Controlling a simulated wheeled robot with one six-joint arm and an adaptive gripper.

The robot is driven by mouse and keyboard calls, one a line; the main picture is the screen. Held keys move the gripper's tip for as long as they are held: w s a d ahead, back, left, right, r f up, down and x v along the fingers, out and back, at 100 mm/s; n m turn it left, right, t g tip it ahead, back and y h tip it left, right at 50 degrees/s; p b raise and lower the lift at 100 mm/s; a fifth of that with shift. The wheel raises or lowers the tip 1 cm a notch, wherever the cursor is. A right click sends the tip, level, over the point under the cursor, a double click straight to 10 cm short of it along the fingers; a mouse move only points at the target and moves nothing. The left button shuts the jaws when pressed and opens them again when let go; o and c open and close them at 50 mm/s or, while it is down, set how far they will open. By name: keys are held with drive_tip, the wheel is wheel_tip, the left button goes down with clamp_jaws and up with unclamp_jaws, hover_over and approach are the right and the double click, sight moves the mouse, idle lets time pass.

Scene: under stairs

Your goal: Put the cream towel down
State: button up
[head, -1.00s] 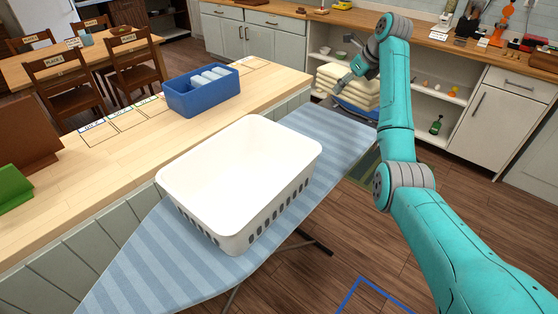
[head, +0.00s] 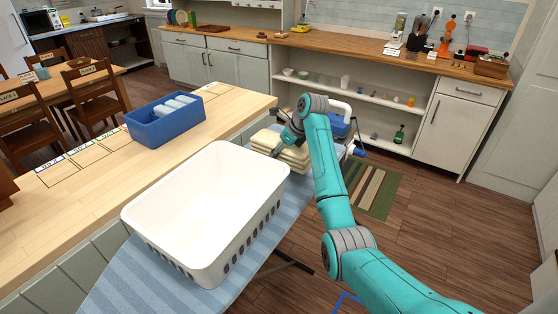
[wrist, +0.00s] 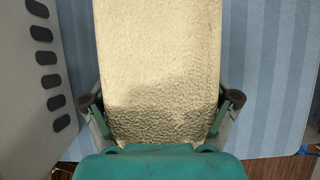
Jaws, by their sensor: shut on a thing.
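The cream towel (head: 292,157) is a folded, layered bundle at the far end of the striped ironing board in the head view. My gripper (head: 279,145) is at its near upper side, partly hidden by the arm. In the wrist view the towel (wrist: 158,50) fills the middle, and my gripper (wrist: 163,103) is shut on it with a finger at each side. Blue striped board cloth (wrist: 268,75) shows below and around it. I cannot tell whether the towel touches the board.
A white laundry basket (head: 165,225) stands on the ironing board (head: 110,283), close to the towel's left in the wrist view (wrist: 25,110). A wooden counter (head: 105,180) with a blue bin (head: 150,132) runs along the left. A striped rug (head: 372,193) lies on the floor.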

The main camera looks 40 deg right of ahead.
drive_tip(key=shift+f, duration=1.95)
drive_tip(key=o, duration=1.5)
drive_tip(key=shift+f, duration=0.1)
drive_tip(key=shift+c, duration=0.2)
drive_tip(key=v, duration=1.1)
drive_tip(key=shift+s+d+r, duration=0.1)
drive_tip(key=shift+r, duration=0.2)
drive_tip(key=shift+w+a+f, duration=0.35)
drive_tip(key=shift+a+f, duration=0.1)
drive_tip(key=shift+f, duration=0.15)
drive_tip(key=shift+d+x, duration=0.15)
drive_tip(key=shift+x, duration=2.5)
drive_tip(key=shift+d+x, duration=0.1)
drive_tip(key=shift+x, duration=2.55)
